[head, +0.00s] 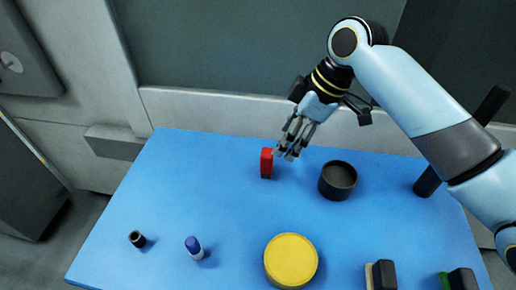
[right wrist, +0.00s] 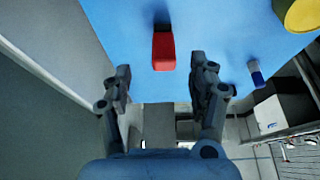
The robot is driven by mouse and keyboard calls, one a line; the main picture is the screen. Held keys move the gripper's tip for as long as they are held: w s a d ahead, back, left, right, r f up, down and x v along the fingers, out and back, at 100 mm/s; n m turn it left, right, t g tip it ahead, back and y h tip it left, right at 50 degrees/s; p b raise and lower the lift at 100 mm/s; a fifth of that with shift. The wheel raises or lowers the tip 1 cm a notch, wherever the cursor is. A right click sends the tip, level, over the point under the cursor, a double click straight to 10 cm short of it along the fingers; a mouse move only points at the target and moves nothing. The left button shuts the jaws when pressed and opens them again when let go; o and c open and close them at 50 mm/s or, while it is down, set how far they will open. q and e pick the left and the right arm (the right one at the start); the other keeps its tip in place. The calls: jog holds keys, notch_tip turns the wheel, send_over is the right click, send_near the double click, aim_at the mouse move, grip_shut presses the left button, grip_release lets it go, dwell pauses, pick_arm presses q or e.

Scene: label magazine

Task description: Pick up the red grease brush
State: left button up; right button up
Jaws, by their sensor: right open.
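The red grease brush (head: 266,160) stands on the blue table near its back edge in the head view, red on top with a dark lower end. In the right wrist view the red brush (right wrist: 163,50) lies ahead of the fingertips, between their lines. My right gripper (head: 287,153) is just right of the brush in the head view. Its two fingers are apart in the right wrist view (right wrist: 160,80), with nothing between them. I cannot tell whether a finger touches the brush. My left gripper is not in view.
A black round bowl (head: 338,181) stands right of the brush. A yellow round lid (head: 290,261), a blue-and-white bottle (head: 194,248) and a small black cylinder (head: 137,239) are nearer the front. Two dark blocks (head: 383,275) (head: 461,280) are at front right. The blue table's (head: 190,190) left middle is clear.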

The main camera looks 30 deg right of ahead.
aim_at(267, 161)
jog(key=x, duration=0.3)
jog(key=shift+s+a+f, duration=0.1)
jog(key=shift+a+f, duration=0.25)
jog(key=shift+f, duration=0.15)
jog(key=x, duration=0.4)
jog(key=shift+w+a+f+p, duration=0.15)
jog(key=shift+w+a+p, duration=0.2)
jog(key=shift+a, duration=0.05)
jog(key=shift+f, duration=0.15)
jog(key=c, duration=0.4)
grip_shut()
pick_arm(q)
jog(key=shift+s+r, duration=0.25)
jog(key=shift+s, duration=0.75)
